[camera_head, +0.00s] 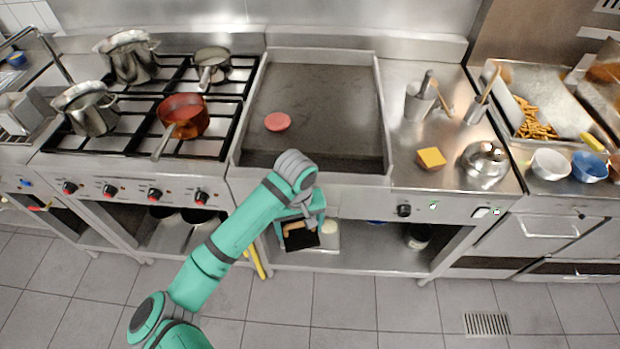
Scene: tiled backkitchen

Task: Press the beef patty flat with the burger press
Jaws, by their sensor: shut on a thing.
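The beef patty (278,121) is a round pink disc lying on the left part of the dark flat griddle (325,88). My gripper (300,224) is in front of the griddle, below its front edge in the picture. It is shut on the burger press (303,241), which shows as a dark square plate with a tan handle. My wrist and gripper partly cover the handle, and the fingertips are hard to make out. The press is apart from the patty.
Raised metal walls edge the griddle. An orange pan (184,116) and steel pots stand on the stove at left. Cheese slices (431,158) and a steel dome (485,160) lie on the right counter. A lower shelf (375,256) runs beneath. Most of the griddle is clear.

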